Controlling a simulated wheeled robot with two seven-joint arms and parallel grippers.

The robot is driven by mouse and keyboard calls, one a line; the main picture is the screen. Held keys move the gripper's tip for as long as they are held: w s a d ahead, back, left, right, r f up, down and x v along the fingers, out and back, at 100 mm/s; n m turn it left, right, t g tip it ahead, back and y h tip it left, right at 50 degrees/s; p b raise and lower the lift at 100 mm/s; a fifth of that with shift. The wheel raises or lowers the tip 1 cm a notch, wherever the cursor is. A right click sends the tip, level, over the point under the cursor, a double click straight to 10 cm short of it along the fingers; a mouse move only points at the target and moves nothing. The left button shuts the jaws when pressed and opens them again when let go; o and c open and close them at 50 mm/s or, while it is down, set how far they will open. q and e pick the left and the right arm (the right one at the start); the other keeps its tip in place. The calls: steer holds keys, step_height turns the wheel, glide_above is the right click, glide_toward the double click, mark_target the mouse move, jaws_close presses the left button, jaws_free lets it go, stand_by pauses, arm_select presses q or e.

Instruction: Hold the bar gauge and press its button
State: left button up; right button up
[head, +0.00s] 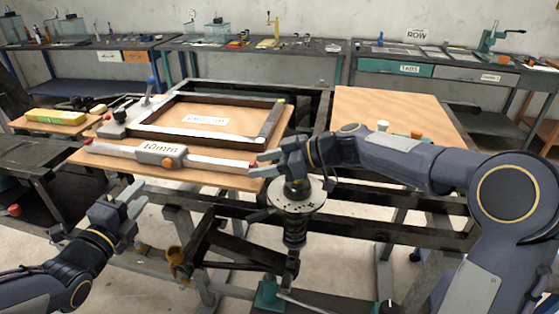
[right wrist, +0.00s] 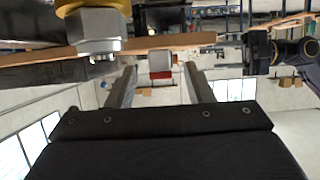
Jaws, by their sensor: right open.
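The bar gauge (head: 205,161) is a long white bar with red ends, a grey block marked "10mm" and an orange button (head: 167,163). It lies along the front edge of a wooden board (head: 230,181). My right gripper (head: 264,161) is open at the bar's right end. In the right wrist view, a pale block with a red end (right wrist: 160,66), which looks like the gauge's end, shows between the open fingers (right wrist: 159,86); contact cannot be told. My left gripper (head: 131,200) is open and empty, in front of and below the board, left of the button.
A dark rectangular frame (head: 268,124) lies on the board behind the gauge, with a blue-knobbed clamp device (head: 116,122) at its left. A spring strut with a round plate (head: 297,197) stands under my right forearm. Another wooden board (head: 385,105) is at the right.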

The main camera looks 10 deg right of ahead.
steer(key=shift+x, duration=1.35)
steer(key=shift+c, duration=0.5)
jaws_close()
steer(key=c, duration=0.7)
jaws_free()
jaws_close()
